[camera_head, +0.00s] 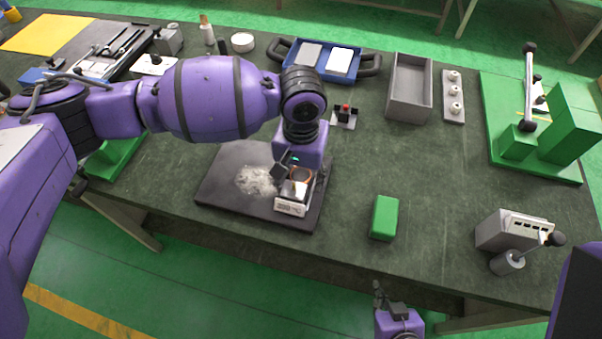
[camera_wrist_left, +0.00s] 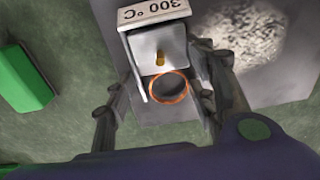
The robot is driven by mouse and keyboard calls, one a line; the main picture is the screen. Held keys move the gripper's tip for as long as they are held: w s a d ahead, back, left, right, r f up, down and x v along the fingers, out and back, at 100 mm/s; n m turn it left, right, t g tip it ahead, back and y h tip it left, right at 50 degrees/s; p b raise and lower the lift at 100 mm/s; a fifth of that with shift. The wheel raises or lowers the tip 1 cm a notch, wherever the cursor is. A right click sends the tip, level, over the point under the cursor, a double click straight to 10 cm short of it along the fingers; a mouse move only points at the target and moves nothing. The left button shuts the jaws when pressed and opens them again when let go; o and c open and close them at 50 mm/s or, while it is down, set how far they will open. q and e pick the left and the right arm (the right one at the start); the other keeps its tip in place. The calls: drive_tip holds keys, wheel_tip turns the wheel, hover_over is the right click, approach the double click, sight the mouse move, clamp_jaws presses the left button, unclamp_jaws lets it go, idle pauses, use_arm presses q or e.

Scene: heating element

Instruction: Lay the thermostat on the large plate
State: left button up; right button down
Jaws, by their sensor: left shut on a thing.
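The thermostat (camera_head: 291,207) is a small pale box with a white "300 °C" label and a copper-coloured ring. My left gripper (camera_head: 301,183) is shut on it from above, over the front right part of the large plate. In the left wrist view the thermostat (camera_wrist_left: 158,50) sits between the two fingers of the left gripper (camera_wrist_left: 165,95). The large plate (camera_head: 222,192) is dark grey and flat, with a white speckled patch. I cannot tell whether the thermostat touches it. My right gripper (camera_head: 388,300) is low in front of the table, and its fingers are unclear.
A green block (camera_head: 384,217) lies right of the plate. A small part with a red knob (camera_head: 345,115) stands behind it. A grey bin (camera_head: 409,90), a blue tray (camera_head: 298,70) and a green fixture (camera_head: 500,110) stand further back. A grey box (camera_head: 507,230) stands at right.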

sight(301, 182)
use_arm(q)
drive_tip(key=o, duration=1.3)
drive_tip(key=shift+o, duration=0.2)
drive_tip(key=shift+r, duration=0.1)
wheel_tip(301, 182, up, 12)
drive_tip(key=p, duration=0.1)
